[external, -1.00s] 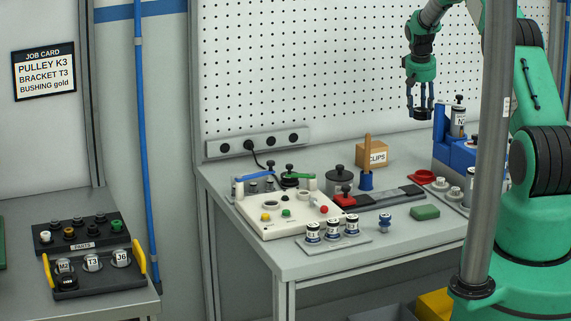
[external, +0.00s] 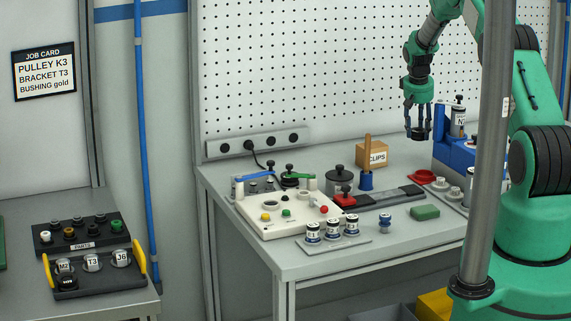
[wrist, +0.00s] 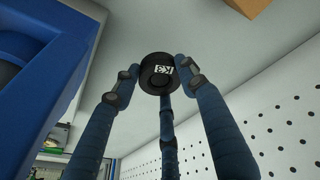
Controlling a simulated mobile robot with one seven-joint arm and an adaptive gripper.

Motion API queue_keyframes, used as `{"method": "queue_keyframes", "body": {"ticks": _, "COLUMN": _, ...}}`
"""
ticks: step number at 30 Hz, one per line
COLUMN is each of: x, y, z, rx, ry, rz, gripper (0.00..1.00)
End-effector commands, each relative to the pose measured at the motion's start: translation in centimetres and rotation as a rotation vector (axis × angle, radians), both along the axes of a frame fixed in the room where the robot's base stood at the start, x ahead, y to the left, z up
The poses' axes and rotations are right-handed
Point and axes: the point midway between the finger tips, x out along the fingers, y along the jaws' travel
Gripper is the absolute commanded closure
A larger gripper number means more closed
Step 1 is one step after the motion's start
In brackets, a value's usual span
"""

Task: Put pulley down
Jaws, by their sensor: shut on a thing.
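The black pulley (wrist: 158,73) carries a white K3 label, seen mirrored or turned, and sits between the fingertips in the wrist view. It also shows as a small dark disc in the external view (external: 418,135). My gripper (external: 418,124) is shut on the pulley, its dark blue fingers around the pulley's side, also in the wrist view (wrist: 162,82). The fingers point down at the back right of the workbench (external: 270,252), left of the blue fixture. I cannot tell the exact gap between pulley and bench top.
The blue fixture (external: 450,154) with a labelled part stands close on the right. The CLIPS box (external: 372,154) is to the left. A green block (external: 425,213) and red dish (external: 422,176) lie farther forward. The pegboard (external: 300,70) rises behind.

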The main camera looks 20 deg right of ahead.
Motion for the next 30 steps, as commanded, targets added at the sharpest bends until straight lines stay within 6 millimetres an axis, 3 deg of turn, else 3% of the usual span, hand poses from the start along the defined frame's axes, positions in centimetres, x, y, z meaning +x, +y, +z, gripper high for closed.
{"method": "queue_keyframes", "body": {"ticks": 7, "x": 0.0, "y": 0.0, "z": -3.4, "rx": 0.0, "ry": 0.001, "rz": 0.001, "gripper": 0.88}}
{"method": "queue_keyframes", "body": {"ticks": 21, "x": 0.0, "y": 0.0, "z": -4.2, "rx": 0.0, "ry": 0.001, "rz": 0.0, "gripper": 0.88}}
{"method": "queue_keyframes", "body": {"ticks": 30, "x": -0.1, "y": 0.0, "z": -7.2, "rx": 0.001, "ry": 0.002, "rz": 0.0, "gripper": 0.88}}
